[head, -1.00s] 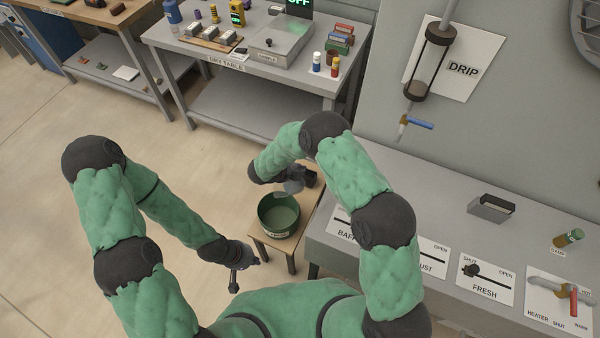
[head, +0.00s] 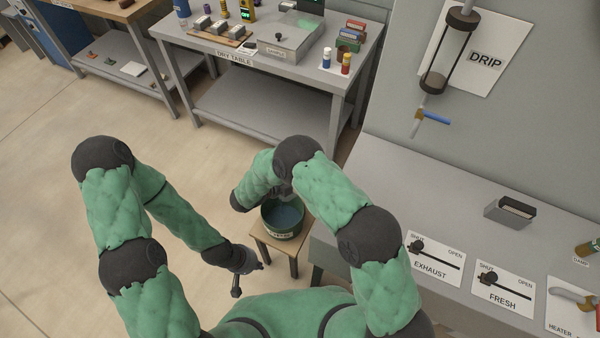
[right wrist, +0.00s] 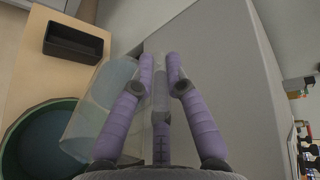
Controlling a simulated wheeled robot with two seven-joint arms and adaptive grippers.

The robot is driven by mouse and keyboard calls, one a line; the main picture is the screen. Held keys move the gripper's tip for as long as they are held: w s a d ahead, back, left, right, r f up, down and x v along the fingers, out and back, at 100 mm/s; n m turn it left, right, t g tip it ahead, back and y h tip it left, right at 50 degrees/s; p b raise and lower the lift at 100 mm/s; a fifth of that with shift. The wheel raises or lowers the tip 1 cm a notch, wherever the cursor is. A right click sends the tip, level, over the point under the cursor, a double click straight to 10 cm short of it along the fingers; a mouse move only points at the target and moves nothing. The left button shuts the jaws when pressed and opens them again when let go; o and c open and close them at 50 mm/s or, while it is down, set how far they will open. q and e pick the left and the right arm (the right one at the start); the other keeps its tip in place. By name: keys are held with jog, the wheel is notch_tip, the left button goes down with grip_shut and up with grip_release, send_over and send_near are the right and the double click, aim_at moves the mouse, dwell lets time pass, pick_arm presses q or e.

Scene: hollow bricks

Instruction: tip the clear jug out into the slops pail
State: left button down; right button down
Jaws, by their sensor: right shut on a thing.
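The green slops pail (head: 283,232) stands on a small wooden stool, and its inside looks bluish. It also shows in the right wrist view (right wrist: 14,150), at the lower left. My right gripper (right wrist: 165,72) has its purple fingers shut on the clear jug (right wrist: 92,118). The jug is see-through and tilted, its wide part reaching over the pail's rim. I cannot make out liquid in the jug. In the head view my right arm hides most of this gripper and the jug. My left gripper (head: 248,280) is empty, its fingers apart, left of the stool.
The stool (head: 262,236) stands close against the grey bench (head: 400,180) with its slider panels. A black open box (right wrist: 74,42) shows beyond the pail in the right wrist view. The dry table (head: 250,75) stands behind. Floor at left is clear.

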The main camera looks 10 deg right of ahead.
jog(key=shift+s+a+f+t+h+b, duration=0.4)
jog(key=shift+a+h+b, duration=0.25)
jog(key=shift+b, duration=0.85)
jog(key=shift+s+a+f+t+h+b, duration=0.3)
jog(key=shift+s+a+t+h+b, duration=0.3)
jog(key=shift+b, duration=0.9)
jog(key=shift+s+a+r+t+h+b, duration=0.1)
jog(key=shift+s+a+t+h+b, duration=0.1)
jog(key=shift+a+h+b, duration=0.45)
jog(key=shift+s+a+t+h+b, duration=0.2)
jog(key=shift+a+b, duration=0.05)
jog(key=shift+b, duration=0.65)
jog(key=shift+r, duration=0.1)
